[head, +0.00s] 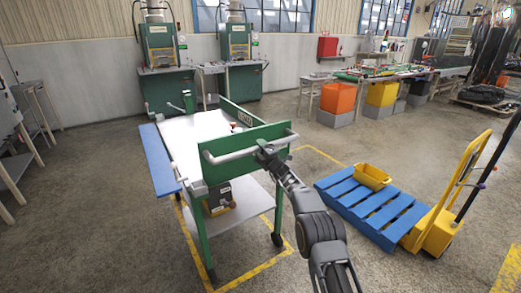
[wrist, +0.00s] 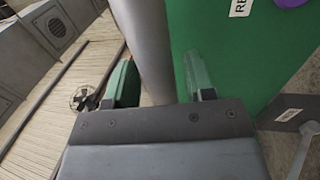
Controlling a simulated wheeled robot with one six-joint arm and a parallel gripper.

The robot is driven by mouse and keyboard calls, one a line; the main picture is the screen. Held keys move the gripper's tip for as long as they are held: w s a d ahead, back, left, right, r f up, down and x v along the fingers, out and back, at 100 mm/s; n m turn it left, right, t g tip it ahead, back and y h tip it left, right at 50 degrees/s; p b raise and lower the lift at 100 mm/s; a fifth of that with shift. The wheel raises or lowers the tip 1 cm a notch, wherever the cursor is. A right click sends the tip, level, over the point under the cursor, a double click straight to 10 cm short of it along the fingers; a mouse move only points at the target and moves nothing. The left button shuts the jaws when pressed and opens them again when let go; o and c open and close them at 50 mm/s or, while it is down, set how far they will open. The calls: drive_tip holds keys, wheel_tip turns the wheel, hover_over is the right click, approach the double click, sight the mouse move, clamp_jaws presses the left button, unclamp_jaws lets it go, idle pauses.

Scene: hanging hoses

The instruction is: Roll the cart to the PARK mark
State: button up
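The green cart (head: 215,150) with a grey top stands at the middle of the head view. It has a lower shelf and a grey push handle (head: 225,155) on its near end panel. My gripper (head: 266,150) is at the right part of that handle. In the wrist view the grey handle bar (wrist: 148,45) runs between the two green-padded fingers (wrist: 160,85). Narrow gaps seem to show beside the bar, so the fingers look open around it. A yellow floor outline (head: 262,268) runs around the cart's near side; I can read no PARK lettering on it.
A blue pallet (head: 355,203) with a yellow bin (head: 372,177) and a yellow hand truck (head: 440,225) stand close on the right. Green machines (head: 160,60) line the back wall. A bench (head: 22,150) is at left. Open floor lies front left.

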drive_tip(key=shift+o, duration=0.3)
drive_tip(key=shift+a, duration=0.15)
drive_tip(key=shift+s, duration=0.1)
drive_tip(key=b+v, duration=0.1)
drive_tip(key=v, duration=1.2)
drive_tip(key=shift+s+d, duration=0.25)
drive_tip(key=shift+d, duration=0.05)
drive_tip(key=shift+f, duration=0.15)
